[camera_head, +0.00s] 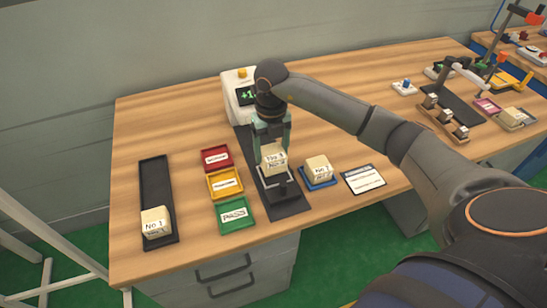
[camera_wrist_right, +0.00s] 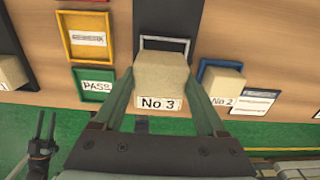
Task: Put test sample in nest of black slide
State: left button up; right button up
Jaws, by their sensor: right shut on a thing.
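My right gripper (camera_head: 272,140) is shut on a tan block labelled No 3 (camera_head: 273,159), the test sample. It holds the block above the black slide (camera_head: 290,208). The slide's grey-rimmed nest (camera_head: 279,191) is just below the block and partly hidden by it. In the right wrist view, the No 3 block (camera_wrist_right: 160,80) is between the fingers, and the nest's rim (camera_wrist_right: 165,43) shows behind it. I cannot tell whether the block touches the nest. A dark two-pronged part at the lower left of the wrist view may be my left gripper (camera_wrist_right: 45,128); its jaw state is unclear.
A No 2 block (camera_head: 317,167) sits on a blue tray (camera_head: 323,184) to the right. A black tray (camera_head: 155,183) holds a No 1 block (camera_head: 155,222). Red (camera_head: 216,171), yellow (camera_head: 213,196) and green PASS (camera_head: 250,208) trays are left. A white display unit (camera_head: 230,82) stands behind.

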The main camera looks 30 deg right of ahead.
aim_at(274, 160)
jog(key=shift+d+f, duration=0.15)
jog(key=shift+f, duration=0.85)
jog(key=shift+d+f, duration=0.15)
jog(key=shift+f, duration=0.8)
jog(key=o, duration=1.3)
notch_tip(274, 160, up, 12)
jog(key=shift+r, duration=0.15)
